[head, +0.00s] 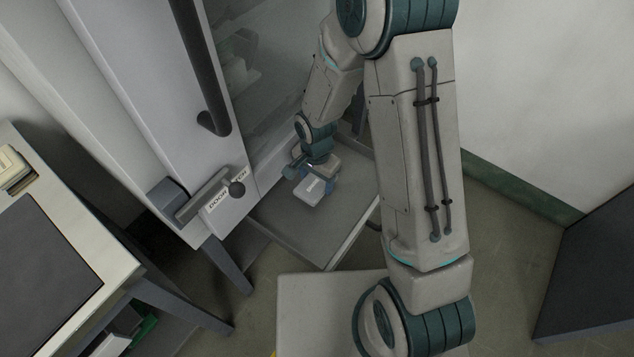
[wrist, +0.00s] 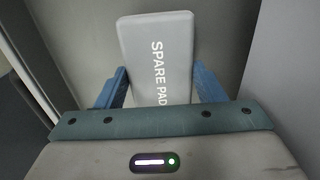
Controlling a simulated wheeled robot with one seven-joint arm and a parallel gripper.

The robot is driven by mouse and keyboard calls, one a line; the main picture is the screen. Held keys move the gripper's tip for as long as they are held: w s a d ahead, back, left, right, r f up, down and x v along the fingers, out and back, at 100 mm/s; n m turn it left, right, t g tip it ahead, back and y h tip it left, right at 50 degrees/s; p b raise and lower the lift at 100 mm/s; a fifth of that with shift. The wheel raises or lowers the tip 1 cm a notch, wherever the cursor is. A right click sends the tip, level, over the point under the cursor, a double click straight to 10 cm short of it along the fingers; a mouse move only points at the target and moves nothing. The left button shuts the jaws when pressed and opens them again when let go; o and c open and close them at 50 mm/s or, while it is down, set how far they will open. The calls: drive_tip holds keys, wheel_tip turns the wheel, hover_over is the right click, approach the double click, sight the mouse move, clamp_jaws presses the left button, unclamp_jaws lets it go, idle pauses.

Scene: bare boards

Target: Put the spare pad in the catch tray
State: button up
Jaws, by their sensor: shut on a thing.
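The spare pad (wrist: 158,50) is a pale grey block with rounded corners, lettered "SPARE PAD", in the wrist view. My gripper (wrist: 160,88) is shut on it, with one blue finger on each side. In the head view the pad (head: 311,190) hangs from my gripper (head: 314,181) over the catch tray (head: 275,228). The tray is a shallow grey pan with a thin rim, below the cabinet front. I cannot tell whether the pad touches the tray floor. My arm hides part of the tray's right side.
A bench (head: 105,262) is at the left, and a dark panel (head: 592,265) at the right.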

drive_tip(key=shift+f, duration=1.1)
drive_tip(key=shift+f+b, duration=0.25)
drive_tip(key=shift+b, duration=0.1)
drive_tip(key=o, duration=0.7)
drive_tip(key=shift+r, duration=0.1)
drive_tip(key=shift+r, duration=0.1)
